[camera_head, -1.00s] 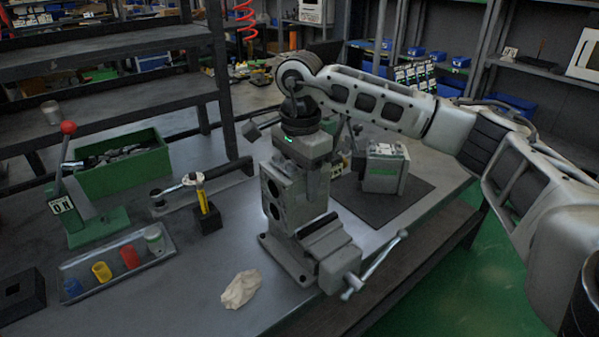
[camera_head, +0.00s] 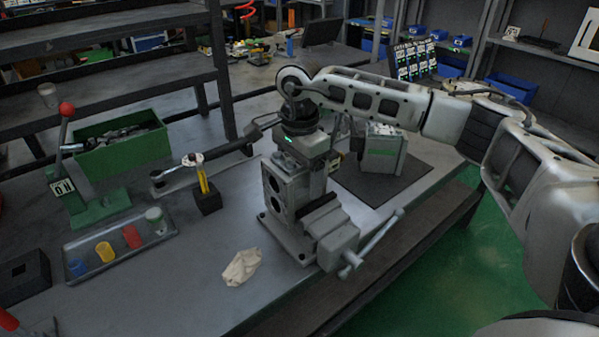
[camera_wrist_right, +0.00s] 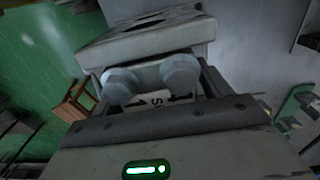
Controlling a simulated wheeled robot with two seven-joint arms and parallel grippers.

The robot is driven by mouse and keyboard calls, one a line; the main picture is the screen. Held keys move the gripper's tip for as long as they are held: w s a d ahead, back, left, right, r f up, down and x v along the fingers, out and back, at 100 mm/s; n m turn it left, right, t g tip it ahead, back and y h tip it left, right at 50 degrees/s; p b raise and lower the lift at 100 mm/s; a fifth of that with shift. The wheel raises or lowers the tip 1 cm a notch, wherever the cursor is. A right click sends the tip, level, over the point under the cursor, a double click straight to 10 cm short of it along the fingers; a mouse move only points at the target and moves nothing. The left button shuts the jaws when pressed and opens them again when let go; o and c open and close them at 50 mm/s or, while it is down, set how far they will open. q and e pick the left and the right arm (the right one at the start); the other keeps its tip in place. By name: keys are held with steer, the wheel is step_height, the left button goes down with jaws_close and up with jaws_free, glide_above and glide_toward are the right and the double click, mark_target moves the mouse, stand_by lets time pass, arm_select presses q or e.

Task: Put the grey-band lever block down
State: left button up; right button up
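My right gripper (camera_head: 303,140) points down and is shut on a grey block (camera_head: 290,190) with dark round ports, which I take to be the grey-band lever block. The block is upright, close beside the grey vise (camera_head: 338,245). I cannot tell whether its bottom touches anything, and no band shows clearly. In the right wrist view, a grey body (camera_wrist_right: 150,42) with two rounded bolt heads and a white tag (camera_wrist_right: 155,100) lies between the fingers. A second block with a green band (camera_head: 382,150) stands on a dark mat (camera_head: 420,172), partly behind my arm. My left gripper is not in view.
A green bin (camera_head: 122,155), a red-knobbed lever press (camera_head: 98,208), a tray (camera_head: 128,255) with small coloured parts and a yellow tool in a dark stand (camera_head: 208,202) are on the left. A crumpled cloth (camera_head: 241,267) lies before the vise. Bench near the cloth is clear.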

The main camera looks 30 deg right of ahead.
step_height(320, 180, up, 12)
steer(key=shift+r+b, duration=0.2)
steer(key=shift+b, duration=0.45)
steer(key=shift+f, duration=0.1)
stand_by(0.3)
